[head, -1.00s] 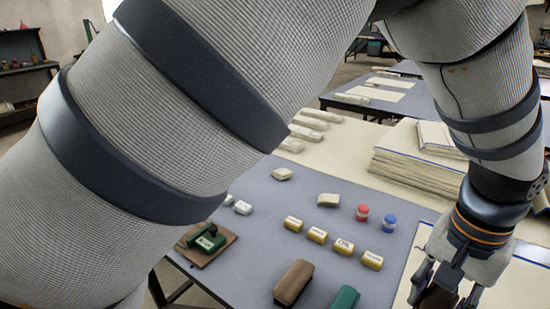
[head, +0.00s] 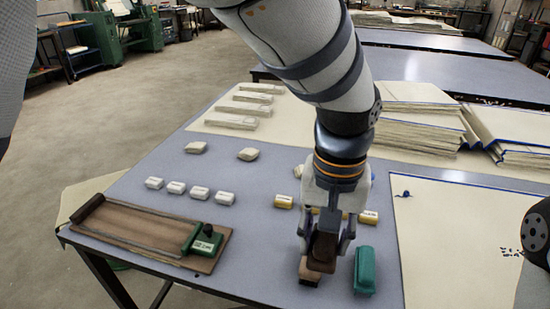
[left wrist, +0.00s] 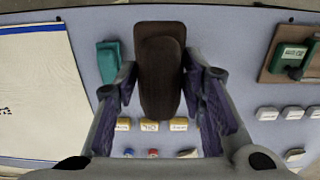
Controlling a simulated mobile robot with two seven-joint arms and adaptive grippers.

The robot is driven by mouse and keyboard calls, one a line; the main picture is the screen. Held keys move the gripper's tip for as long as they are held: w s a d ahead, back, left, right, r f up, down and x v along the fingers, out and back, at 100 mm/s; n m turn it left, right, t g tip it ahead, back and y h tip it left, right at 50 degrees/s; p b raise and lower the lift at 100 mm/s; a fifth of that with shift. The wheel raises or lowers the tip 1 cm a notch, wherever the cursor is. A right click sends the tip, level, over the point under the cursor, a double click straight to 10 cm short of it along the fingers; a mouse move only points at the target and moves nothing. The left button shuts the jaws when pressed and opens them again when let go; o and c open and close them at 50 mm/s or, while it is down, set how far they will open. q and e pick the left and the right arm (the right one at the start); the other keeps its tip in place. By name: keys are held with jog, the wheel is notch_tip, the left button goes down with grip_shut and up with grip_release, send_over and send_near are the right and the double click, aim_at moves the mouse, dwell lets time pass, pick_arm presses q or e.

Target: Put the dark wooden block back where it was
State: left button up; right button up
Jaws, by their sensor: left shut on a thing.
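My left gripper (head: 324,245) is shut on the dark wooden block (head: 321,254), near the table's front. The block also shows between the fingers in the left wrist view (left wrist: 160,80). A second brown block (head: 309,277) lies on the table beneath and partly behind the held one; its end shows past it in the left wrist view (left wrist: 160,27). Whether the two blocks touch, I cannot tell. A green block (head: 365,271) lies just right of them in the head view. My right gripper is out of view.
Yellow labelled blocks (head: 284,202) stand behind the gripper, partly hidden. White labelled blocks (head: 199,193) are left of them. A wooden board (head: 130,228) with a green clamp-like piece (head: 203,240) lies front left. A cream sheet (head: 470,240) lies right. Table between is clear.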

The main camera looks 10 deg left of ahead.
pick_arm(q)
jog(key=w+a+f, duration=0.4)
jog(key=a, duration=0.3)
jog(key=b, duration=0.1)
send_over(264, 254)
jog(key=f, duration=0.5)
jog(key=shift+s+d, duration=0.2)
jog(key=shift+d, duration=0.2)
jog(key=shift+w+a+f+b, duration=0.1)
jog(key=shift+a+f+b, duration=0.1)
jog(key=shift+f, duration=0.75)
jog(key=shift+w+a+f+b, duration=0.1)
jog(key=shift+a+f, duration=0.05)
jog(key=shift+f, duration=0.8)
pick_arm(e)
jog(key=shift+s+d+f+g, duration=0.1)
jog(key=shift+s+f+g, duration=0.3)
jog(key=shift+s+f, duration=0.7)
pick_arm(q)
jog(key=shift+s, duration=0.1)
jog(key=shift+f, duration=0.15)
jog(key=o, duration=1.1)
